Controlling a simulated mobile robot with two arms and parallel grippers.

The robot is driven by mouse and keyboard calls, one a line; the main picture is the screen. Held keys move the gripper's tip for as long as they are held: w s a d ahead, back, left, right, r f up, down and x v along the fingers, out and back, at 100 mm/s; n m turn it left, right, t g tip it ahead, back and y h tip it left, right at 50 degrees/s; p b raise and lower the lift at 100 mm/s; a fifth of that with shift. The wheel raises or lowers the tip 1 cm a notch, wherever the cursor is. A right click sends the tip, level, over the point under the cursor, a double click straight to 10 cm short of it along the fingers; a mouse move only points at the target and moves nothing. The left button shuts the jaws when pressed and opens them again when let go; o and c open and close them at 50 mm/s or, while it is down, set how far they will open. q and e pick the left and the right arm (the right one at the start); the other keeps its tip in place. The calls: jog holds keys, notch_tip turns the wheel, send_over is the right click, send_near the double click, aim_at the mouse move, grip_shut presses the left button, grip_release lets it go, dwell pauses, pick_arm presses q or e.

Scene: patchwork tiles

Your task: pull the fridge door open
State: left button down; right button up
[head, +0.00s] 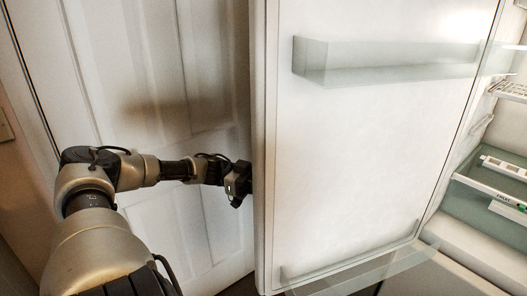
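The white fridge door (370,150) stands open, its inner side with clear shelves facing me in the head view. The fridge interior (490,175) shows at the right edge. My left arm reaches in from the lower left, and its wrist ends at the door's left edge. The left gripper's fingers are hidden behind the door edge, so I cannot see whether they touch a handle. The door handle is not visible. My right gripper is not in view.
A white panelled room door (165,75) stands behind my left arm, close to the fridge door's edge. A clear door shelf (390,62) juts out from the fridge door. A drawer (492,180) sits inside the fridge at the right.

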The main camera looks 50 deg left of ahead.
pick_arm(q)
jog(key=shift+w+a, duration=0.15)
jog(key=shift+a, duration=0.1)
jog(key=c, duration=1)
grip_release()
jog(key=shift+w+d, duration=0.1)
jog(key=shift+o, duration=0.2)
jog(key=v, duration=1.1)
